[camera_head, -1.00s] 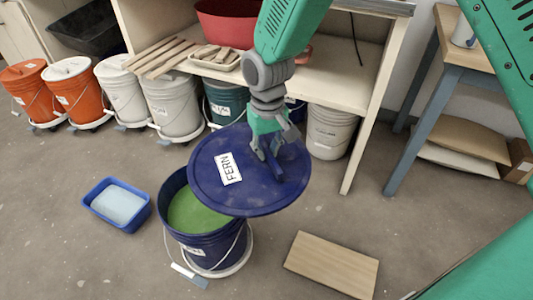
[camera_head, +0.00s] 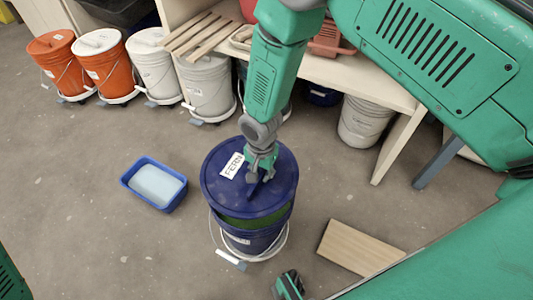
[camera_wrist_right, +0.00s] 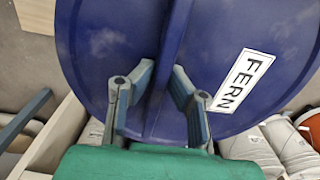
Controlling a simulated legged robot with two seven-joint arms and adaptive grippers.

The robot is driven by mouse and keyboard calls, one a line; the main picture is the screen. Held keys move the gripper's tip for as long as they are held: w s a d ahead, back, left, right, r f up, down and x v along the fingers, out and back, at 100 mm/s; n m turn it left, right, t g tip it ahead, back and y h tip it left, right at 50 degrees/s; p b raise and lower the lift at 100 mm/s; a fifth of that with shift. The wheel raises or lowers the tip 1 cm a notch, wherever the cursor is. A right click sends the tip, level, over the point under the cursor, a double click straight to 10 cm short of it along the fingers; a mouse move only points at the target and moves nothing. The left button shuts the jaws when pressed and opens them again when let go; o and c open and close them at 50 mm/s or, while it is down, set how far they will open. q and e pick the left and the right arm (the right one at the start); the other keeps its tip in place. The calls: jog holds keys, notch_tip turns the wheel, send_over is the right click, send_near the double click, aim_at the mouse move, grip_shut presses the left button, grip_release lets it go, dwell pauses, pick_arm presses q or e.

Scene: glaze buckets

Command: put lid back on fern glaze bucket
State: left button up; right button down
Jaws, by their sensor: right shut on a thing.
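The dark blue lid (camera_head: 222,190) with a white FERN label is over the dark blue fern bucket (camera_head: 257,243) in the head view. Green glaze (camera_head: 255,222) shows in a gap between the lid's front edge and the bucket's near rim. The lid's back edge hides the far rim, so I cannot tell whether it touches there. My right gripper (camera_head: 261,173) is shut on the raised bar across the lid's top. In the right wrist view its two fingers (camera_wrist_right: 160,85) flank that bar, with the lid (camera_wrist_right: 105,40) filling much of the view. My left gripper is not seen.
A wooden board (camera_head: 360,248) lies to the right. Orange buckets (camera_head: 98,65) and white buckets (camera_head: 207,85) stand along the shelf (camera_head: 385,88) behind.

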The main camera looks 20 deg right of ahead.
jog(key=shift+s+a+f, duration=0.1)
jog(key=shift+a+f, duration=0.05)
jog(key=shift+f, duration=0.2)
jog(key=shift+d+f+b, duration=0.25)
jog(key=shift+f+b, duration=0.55)
jog(key=shift+b, duration=0.05)
jog(key=f+b, duration=0.1)
jog(key=f, duration=0.1)
jog(key=f+b, duration=0.1)
jog(key=b, duration=0.1)
jog(key=shift+a+f, duration=0.2)
jog(key=shift+f, duration=0.2)
jog(key=shift+d+f, duration=0.1)
jog(key=shift+f, duration=0.25)
jog(key=shift+r, duration=0.2)
jog(key=shift+f, duration=0.85)
dwell(1.2)
jog(key=c, duration=1)
grip_release()
